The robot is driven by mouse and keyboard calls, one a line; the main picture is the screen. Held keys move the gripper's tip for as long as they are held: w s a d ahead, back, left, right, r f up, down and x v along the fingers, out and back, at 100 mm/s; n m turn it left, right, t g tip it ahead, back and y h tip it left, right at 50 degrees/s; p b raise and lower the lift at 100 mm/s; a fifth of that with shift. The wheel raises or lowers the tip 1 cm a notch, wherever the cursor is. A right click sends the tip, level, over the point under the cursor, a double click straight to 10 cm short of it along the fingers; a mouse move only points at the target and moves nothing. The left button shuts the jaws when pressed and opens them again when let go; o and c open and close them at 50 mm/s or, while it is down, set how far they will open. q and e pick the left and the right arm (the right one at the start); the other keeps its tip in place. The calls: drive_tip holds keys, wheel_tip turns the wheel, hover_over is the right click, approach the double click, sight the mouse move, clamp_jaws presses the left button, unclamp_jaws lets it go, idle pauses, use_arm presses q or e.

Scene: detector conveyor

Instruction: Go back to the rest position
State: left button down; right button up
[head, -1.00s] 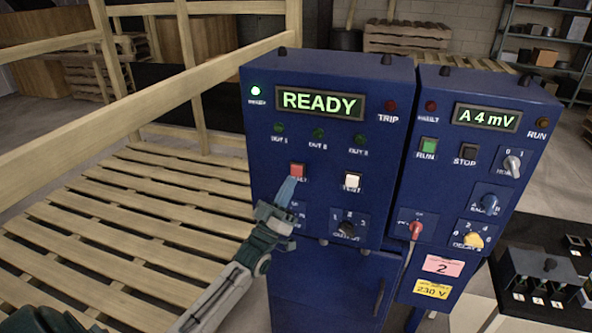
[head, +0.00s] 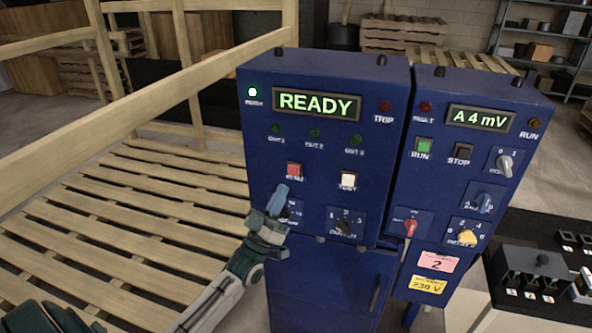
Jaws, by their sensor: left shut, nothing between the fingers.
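My left gripper (head: 279,199) is shut and empty in the head view. Its fingertips are in front of the left blue cabinet (head: 310,230), just below the red button (head: 294,170), and appear apart from that button. The gripper partly covers a knob on the lower left of the panel. My right gripper is not in view.
A second blue cabinet (head: 440,215) with a display, buttons and knobs stands at the right. A wooden pallet (head: 120,230) and rail (head: 130,100) lie at the left. A dark table (head: 500,232) with a small box (head: 530,272) is at the lower right.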

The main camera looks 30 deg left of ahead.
use_arm(q)
wheel_tip(320, 180, down, 36)
drive_tip(key=s+a+g+y+b, duration=0.2)
drive_tip(key=g+y, duration=0.1)
drive_tip(key=g, duration=0.6)
drive_tip(key=s+f+g, duration=0.4)
drive_tip(key=s+f, duration=0.2)
drive_tip(key=f, duration=0.6)
drive_tip(key=s+d+f+m+g+b, duration=0.1)
drive_tip(key=s+f+g, duration=0.2)
drive_tip(key=s+f, duration=0.6)
drive_tip(key=s+d+f+m+g, duration=0.1)
drive_tip(key=s+d+f+g, duration=0.15)
drive_tip(key=s+f, duration=0.65)
drive_tip(key=s+d+f+g, duration=0.1)
drive_tip(key=s+f+g, duration=0.1)
drive_tip(key=s, duration=0.5)
drive_tip(key=s+d+f+m+g, duration=0.1)
drive_tip(key=s+f, duration=0.3)
drive_tip(key=s, duration=0.4)
drive_tip(key=s+d+f+g+b, duration=0.1)
drive_tip(key=s+f+g, duration=0.2)
drive_tip(key=s, duration=0.5)
drive_tip(key=shift+d+f+g, duration=0.2)
drive_tip(key=shift+f+g, duration=0.05)
drive_tip(key=shift+g, duration=0.1)
